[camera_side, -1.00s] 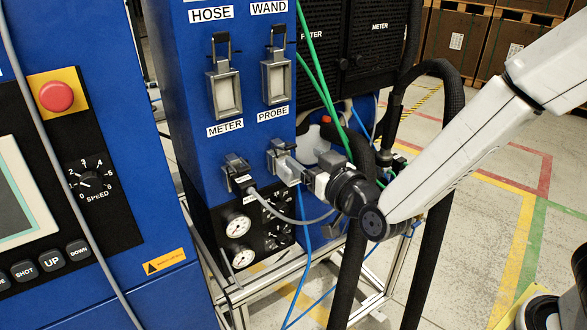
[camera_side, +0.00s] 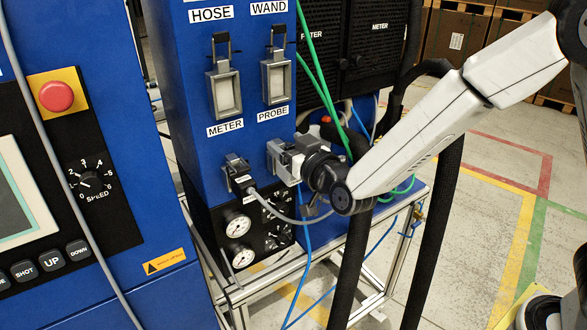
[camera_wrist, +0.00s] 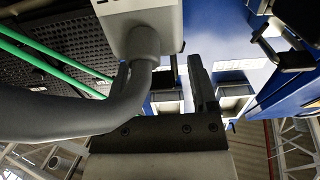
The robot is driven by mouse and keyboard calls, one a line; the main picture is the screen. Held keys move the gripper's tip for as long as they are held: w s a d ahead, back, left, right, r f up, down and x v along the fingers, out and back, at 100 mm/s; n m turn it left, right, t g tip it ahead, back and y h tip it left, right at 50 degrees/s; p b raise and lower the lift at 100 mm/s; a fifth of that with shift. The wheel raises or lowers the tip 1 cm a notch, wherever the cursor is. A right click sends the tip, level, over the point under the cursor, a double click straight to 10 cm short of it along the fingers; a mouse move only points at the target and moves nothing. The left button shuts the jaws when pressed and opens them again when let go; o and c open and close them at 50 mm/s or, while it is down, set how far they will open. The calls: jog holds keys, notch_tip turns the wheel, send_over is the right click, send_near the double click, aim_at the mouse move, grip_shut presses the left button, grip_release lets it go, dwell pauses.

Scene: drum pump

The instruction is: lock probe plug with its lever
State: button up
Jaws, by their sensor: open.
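In the side view the light grey probe plug (camera_side: 287,171) sits at the socket under the PROBE label, with a blue cable hanging below. My gripper (camera_side: 290,150) is against its right and upper side; I cannot tell whether it touches. The lever is not clearly visible there. In the wrist view, which is upside down, a pale plug (camera_wrist: 140,22) with a thick grey cable is at the top; it looks like the probe plug. My gripper (camera_wrist: 163,85) is open, with its two dark fingers apart and no object visibly clamped between them.
The meter plug (camera_side: 237,171) and its grey cable are close on the left. The wand housing (camera_side: 277,80) and hose housing (camera_side: 223,90) are above. The thick grey cable (camera_wrist: 60,135) crosses the wrist view's left side. Black hoses (camera_side: 352,265) hang at right.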

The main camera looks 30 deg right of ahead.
jog(key=shift+w, duration=0.75)
grip_shut()
jog(key=shift+f+t, duration=0.1)
jog(key=shift+t, duration=0.2)
jog(key=shift+s+f+t, duration=0.1)
jog(key=shift+s+t, duration=0.05)
jog(key=shift+t, duration=0.65)
